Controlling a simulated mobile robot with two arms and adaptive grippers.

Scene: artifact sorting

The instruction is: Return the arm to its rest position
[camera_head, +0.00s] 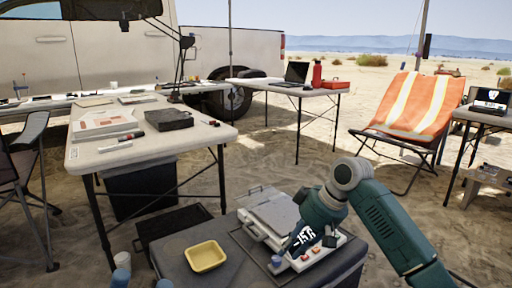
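My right arm comes in from the lower right, and its wrist bends down over a white scale (262,214) on a dark case. My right gripper (298,240) is a dark shape in front of the scale's display, pointing down and left. Its fingers are too small and dark to tell whether they are open, and I see no object in them. Whether it touches the scale is unclear. Small blue-grey parts at the bottom left edge may be my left arm; my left gripper is not in view.
A yellow tray (206,256) sits on the dark case (185,250), left of the scale. A white table (200,140) with papers and a black box (169,120) stands behind left. An orange chair (412,110) is at the right. Open sand lies between.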

